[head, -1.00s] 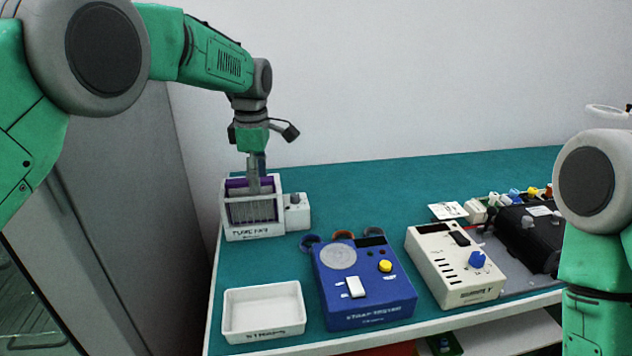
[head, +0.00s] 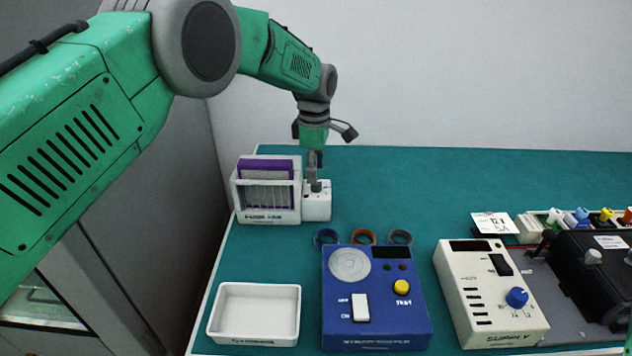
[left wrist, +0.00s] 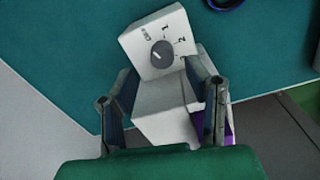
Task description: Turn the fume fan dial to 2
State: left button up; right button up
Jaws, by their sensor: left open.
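The fume fan (head: 268,217) is a white box with a purple-edged filter at the table's back left corner. Its control box (head: 316,212) is joined to its right side. In the left wrist view the grey dial (left wrist: 162,54) is on the control box face, with marks 1 and 2 and a third label, apparently OFF. A pale mark on the knob lies toward the OFF side, away from 2. My left gripper (head: 316,188) points down over the control box. In the left wrist view its open fingers (left wrist: 160,78) stand apart below the dial, not around it.
A white tray (head: 213,331), a blue strap tester (head: 375,328) and a cream supply box (head: 495,335) stand along the front. Three wrist straps (head: 362,237) lie behind the tester. A black device (head: 590,270) is at right. The back middle of the table is clear.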

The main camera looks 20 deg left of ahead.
pick_arm(q)
jog(key=f, duration=0.3)
jog(key=shift+s+d, duration=0.1)
jog(key=shift+d, duration=0.3)
jog(key=shift+f, duration=0.3)
jog(key=shift+a+f, duration=0.25)
jog(key=shift+a, duration=0.2)
jog(key=shift+c, duration=0.3)
grip_shut()
jog(key=shift+d+r, duration=0.1)
jog(key=shift+d, duration=0.05)
jog(key=shift+m, duration=0.3)
jog(key=shift+m+p, duration=0.4)
jog(key=shift+m, duration=2.2)
jog(key=shift+d, duration=0.1)
